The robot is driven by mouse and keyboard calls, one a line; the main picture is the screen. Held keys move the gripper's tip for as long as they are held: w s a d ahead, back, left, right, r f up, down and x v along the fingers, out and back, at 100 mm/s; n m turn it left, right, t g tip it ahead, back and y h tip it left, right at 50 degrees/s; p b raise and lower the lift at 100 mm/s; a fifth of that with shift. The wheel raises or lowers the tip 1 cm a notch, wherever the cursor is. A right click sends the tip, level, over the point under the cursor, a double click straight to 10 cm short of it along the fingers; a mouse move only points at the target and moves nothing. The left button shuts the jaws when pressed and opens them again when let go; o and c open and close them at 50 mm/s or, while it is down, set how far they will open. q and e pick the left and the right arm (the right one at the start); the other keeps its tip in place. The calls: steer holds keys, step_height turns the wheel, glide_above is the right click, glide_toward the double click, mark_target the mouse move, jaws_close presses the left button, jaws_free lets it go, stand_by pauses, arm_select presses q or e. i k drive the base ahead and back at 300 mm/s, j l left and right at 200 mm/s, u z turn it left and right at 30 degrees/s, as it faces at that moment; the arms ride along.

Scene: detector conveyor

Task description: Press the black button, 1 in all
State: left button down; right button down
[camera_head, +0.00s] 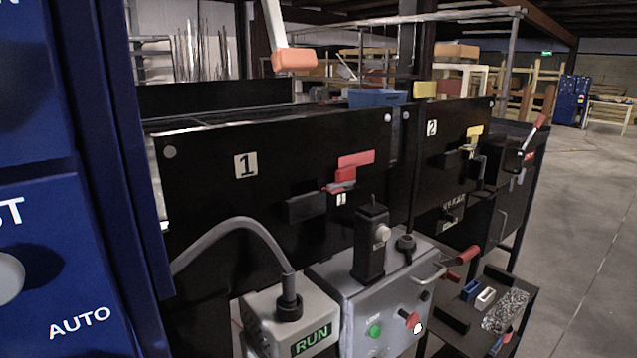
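A small dark round button (425,296) sits on the front face of a grey control box (360,309) at the lower middle. It is small in the picture, and I cannot make out its details. On the same face are a green button (375,331) and a red knob (408,319). A small white spot lies just beside the red knob. Neither of my grippers is in view.
A grey box reading RUN (312,336) with a thick cable stands left of the control box. A blue cabinet (75,270) marked AUTO fills the left side. Red-handled levers (467,255) stick out on the right. Open floor (590,230) lies at the right.

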mark_target(425, 296)
steer(key=l+u, duration=0.2)
steer(key=u, duration=0.2)
steer(key=l+u, duration=0.25)
steer(key=u, duration=0.15)
steer(key=l+u, duration=0.1)
steer(key=l, duration=0.55)
steer(key=l+u, duration=0.15)
steer(key=l, duration=0.5)
steer(key=k+l+u, duration=0.1)
steer(key=l, duration=0.5)
steer(key=k+l+u, duration=0.1)
steer(key=l, duration=0.55)
